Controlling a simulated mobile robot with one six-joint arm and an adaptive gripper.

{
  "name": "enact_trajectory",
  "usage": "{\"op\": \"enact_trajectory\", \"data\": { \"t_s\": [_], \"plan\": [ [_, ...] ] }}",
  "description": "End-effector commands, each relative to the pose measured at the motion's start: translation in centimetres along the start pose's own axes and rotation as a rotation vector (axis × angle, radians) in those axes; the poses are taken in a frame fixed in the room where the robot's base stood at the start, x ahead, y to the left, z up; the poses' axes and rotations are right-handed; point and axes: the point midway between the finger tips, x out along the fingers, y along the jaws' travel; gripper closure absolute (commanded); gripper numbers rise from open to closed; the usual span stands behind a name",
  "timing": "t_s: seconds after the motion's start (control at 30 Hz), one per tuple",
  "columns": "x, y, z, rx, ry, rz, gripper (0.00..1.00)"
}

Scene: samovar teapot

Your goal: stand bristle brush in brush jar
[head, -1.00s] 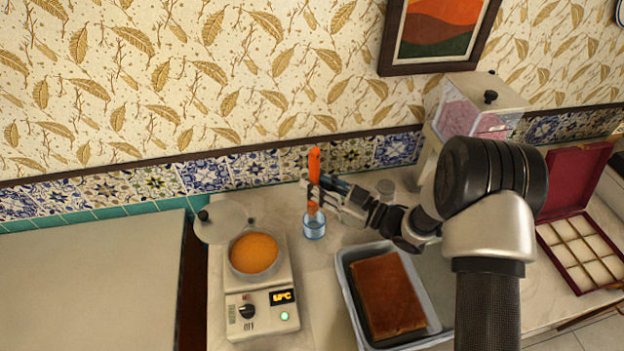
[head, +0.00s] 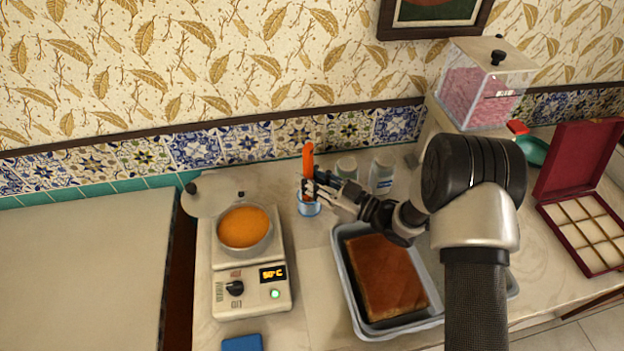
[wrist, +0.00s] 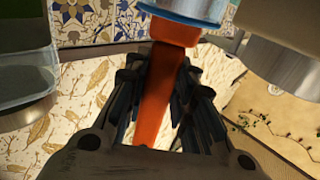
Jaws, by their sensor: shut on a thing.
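The orange bristle brush (head: 308,160) is upright in my gripper (head: 313,187), which is shut on its handle. The brush jar (head: 309,208), clear with a blue rim, stands on the counter directly below the gripper. In the wrist view, the orange brush (wrist: 158,95) runs between the fingers of my gripper (wrist: 165,85). Its wide orange end is at the blue-rimmed mouth of the jar (wrist: 185,10). The bristles are hidden, and I cannot tell how deep the brush sits in the jar.
Two lidded jars (head: 382,173) stand just right of the gripper. A hotplate (head: 250,290) with an orange-filled pot (head: 244,228) is at the left. A tray (head: 345,265) holding a brown slab is in front right. The tiled wall (head: 250,145) is close behind.

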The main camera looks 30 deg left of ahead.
Motion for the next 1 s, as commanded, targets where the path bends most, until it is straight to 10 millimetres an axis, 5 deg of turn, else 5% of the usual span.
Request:
{"op": "enact_trajectory", "data": {
  "t_s": [0.23, 0.27, 0.6, 1.0],
  "plan": [
    [0.06, 0.02, -0.01, -0.001, 0.001, 0.0, 1.0],
    [0.06, 0.02, -0.01, -0.001, 0.001, 0.0, 0.76],
    [0.05, 0.02, 0.0, -0.001, 0.0, 0.0, 0.53],
    [0.09, 0.05, -0.72, -0.003, 0.001, 0.0, 0.53]
  ]
}}
